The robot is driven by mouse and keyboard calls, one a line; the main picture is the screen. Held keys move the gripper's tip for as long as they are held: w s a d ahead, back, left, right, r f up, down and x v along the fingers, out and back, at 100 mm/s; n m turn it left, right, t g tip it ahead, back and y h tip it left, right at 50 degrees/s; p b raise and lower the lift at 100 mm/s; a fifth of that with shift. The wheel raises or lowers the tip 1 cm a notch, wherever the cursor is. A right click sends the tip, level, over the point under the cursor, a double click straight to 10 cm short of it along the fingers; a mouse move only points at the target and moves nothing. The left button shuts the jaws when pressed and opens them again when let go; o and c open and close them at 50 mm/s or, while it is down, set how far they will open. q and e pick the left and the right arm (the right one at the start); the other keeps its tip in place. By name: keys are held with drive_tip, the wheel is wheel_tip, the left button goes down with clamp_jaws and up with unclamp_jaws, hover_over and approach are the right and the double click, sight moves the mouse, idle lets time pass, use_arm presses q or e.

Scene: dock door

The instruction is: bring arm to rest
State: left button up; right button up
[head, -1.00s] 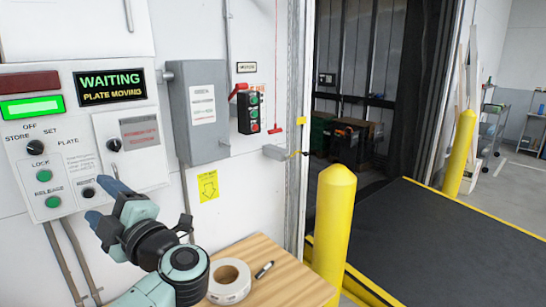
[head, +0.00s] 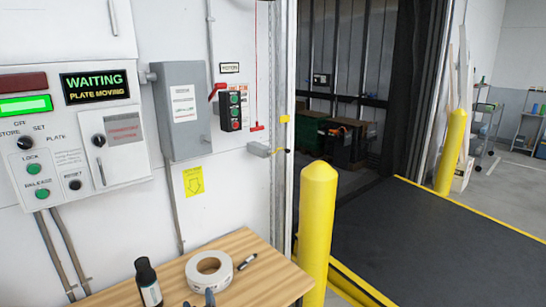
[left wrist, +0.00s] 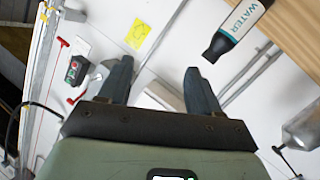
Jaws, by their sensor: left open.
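My left gripper (head: 199,300) shows only as dark blue-grey fingertips at the bottom edge of the head view, by the near edge of the wooden table. In the left wrist view its two fingers (left wrist: 160,82) stand wide apart with nothing between them. The gripper is open and empty. Most of my left arm is out of the head view. My right gripper is not in view. The control panel (head: 60,150) on the wall has a lit green strip and a sign (head: 98,86) reading "WAITING, PLATE MOVING".
The wooden table (head: 262,276) holds a black water bottle (head: 148,284), a tape roll (head: 190,272) and a marker (head: 247,261). The bottle is close to the fingers in the left wrist view (left wrist: 232,35). A yellow bollard (head: 317,225) stands right of the table, beside the dark dock plate (head: 440,250).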

use_arm(q)
drive_tip(key=s+d+f+m+g+h, duration=0.1)
drive_tip(key=s+f+g+h, duration=0.3)
drive_tip(key=f, duration=0.6)
drive_tip(key=s+d+f+m+g+y, duration=0.1)
drive_tip(key=s+f+m, duration=0.1)
drive_tip(key=s+f, duration=0.6)
drive_tip(key=s+d+f+m+g+h, duration=0.1)
drive_tip(key=s+f+g+h, duration=0.2)
drive_tip(key=f, duration=0.8)
drive_tip(key=s+d+f+g+h, duration=0.1)
drive_tip(key=s+f+g, duration=0.1)
drive_tip(key=s, duration=0.7)
drive_tip(key=s+d+f+g, duration=0.2)
drive_tip(key=s+f+g, duration=0.1)
drive_tip(key=s, duration=0.6)
drive_tip(key=s+d+f+g+h, duration=0.1)
drive_tip(key=s+f+g, duration=0.2)
drive_tip(key=s, duration=0.6)
drive_tip(key=shift+s+d+f+m+h, duration=0.3)
drive_tip(key=shift+s+d+f, duration=0.05)
drive_tip(key=shift+s+d, duration=0.05)
drive_tip(key=shift+w, duration=0.1)
drive_tip(key=shift+c, duration=0.4)
drive_tip(key=c, duration=0.3)
drive_tip(key=shift+a, duration=0.1)
